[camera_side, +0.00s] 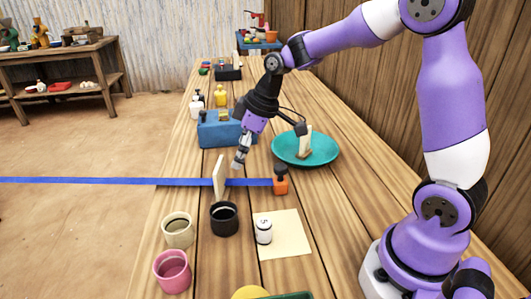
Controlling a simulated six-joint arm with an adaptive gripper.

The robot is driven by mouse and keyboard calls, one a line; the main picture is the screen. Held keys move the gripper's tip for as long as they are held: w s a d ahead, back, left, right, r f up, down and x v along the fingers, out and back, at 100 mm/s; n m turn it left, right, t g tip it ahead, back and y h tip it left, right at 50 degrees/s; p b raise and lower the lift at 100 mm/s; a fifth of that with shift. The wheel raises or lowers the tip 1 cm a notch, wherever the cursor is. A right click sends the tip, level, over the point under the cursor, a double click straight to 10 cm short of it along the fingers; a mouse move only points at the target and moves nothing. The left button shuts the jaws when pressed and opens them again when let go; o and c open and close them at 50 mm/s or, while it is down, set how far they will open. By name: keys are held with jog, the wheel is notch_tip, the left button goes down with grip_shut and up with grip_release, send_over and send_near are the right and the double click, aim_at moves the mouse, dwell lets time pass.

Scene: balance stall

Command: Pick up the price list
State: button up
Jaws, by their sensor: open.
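A thin, pale upright board (218,180), which looks like the price list, stands on the wooden table near its left edge. I see it nearly edge-on, so no writing shows. My gripper (239,162) points down just above and to the right of the board's top, apart from it. Its jaws are open with nothing between them. A flat cream sheet (290,238) also lies nearer the camera, with a small white jar (263,230) marked "5" on it.
A black cup (224,219), a beige cup (178,231) and a pink cup (172,272) stand in front of the board. An orange bottle (280,181) is right of it. A blue box (219,130) and teal plate (318,152) lie behind. A blue strip (80,181) crosses at the left.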

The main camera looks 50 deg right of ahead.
aim_at(222, 180)
jog(key=x, duration=0.5)
jog(key=shift+w+a+r+x, duration=0.1)
jog(key=shift+w+a+x, duration=0.05)
jog(key=shift+x, duration=0.75)
jog(key=shift+w+a+r+x, duration=0.1)
jog(key=shift+x, duration=0.85)
jog(key=shift+w+a+r+x, duration=0.1)
jog(key=shift+w+a+x, duration=0.05)
jog(key=shift+x, duration=0.75)
jog(key=shift+f, duration=0.1)
jog(key=c, duration=0.8)
